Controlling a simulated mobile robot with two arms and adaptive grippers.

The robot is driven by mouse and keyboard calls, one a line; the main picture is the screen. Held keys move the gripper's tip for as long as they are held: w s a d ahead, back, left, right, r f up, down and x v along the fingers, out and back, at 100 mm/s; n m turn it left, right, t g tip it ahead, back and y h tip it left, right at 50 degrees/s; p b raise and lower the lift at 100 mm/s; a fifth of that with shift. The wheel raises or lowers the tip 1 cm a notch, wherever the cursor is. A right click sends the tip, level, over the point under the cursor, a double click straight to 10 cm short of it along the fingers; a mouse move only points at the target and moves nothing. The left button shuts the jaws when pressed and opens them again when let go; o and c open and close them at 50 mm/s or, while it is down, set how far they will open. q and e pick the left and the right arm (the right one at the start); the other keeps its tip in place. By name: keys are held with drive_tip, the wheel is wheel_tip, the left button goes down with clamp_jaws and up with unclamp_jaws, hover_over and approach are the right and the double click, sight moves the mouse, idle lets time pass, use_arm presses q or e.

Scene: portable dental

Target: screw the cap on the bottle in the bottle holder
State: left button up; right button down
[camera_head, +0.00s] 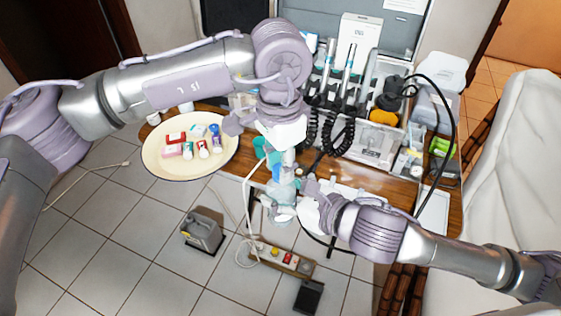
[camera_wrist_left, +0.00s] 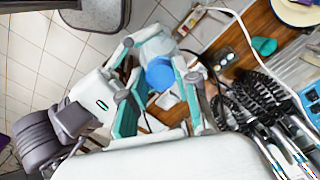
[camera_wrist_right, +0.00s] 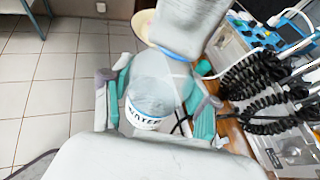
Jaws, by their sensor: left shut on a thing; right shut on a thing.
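The clear bottle (camera_head: 282,190) stands below my left gripper (camera_head: 289,158) in the head view. In the right wrist view the bottle (camera_wrist_right: 150,90), with a "WATER" label, is between the fingers of my right gripper (camera_wrist_right: 155,85), which is shut on it. In the left wrist view the blue cap (camera_wrist_left: 161,73) is between the fingers of my left gripper (camera_wrist_left: 160,85), over the bottle's translucent body (camera_wrist_left: 155,45). The left gripper is shut on the cap. The contact between cap and bottle neck is hidden. I cannot clearly make out the bottle holder.
A wooden table (camera_head: 400,188) carries a dental unit with handpieces and coiled black hoses (camera_head: 340,135). A round cream tray (camera_head: 160,165) with small bottles is at the left. A grey pedal (camera_head: 203,230) and a power strip (camera_head: 280,257) lie on the tiled floor.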

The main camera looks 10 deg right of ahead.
use_arm(q)
drive_tip(key=shift+m, duration=1.1)
drive_tip(key=o, duration=0.7)
drive_tip(key=shift+r, duration=2.3)
drive_tip(key=shift+c, duration=0.5)
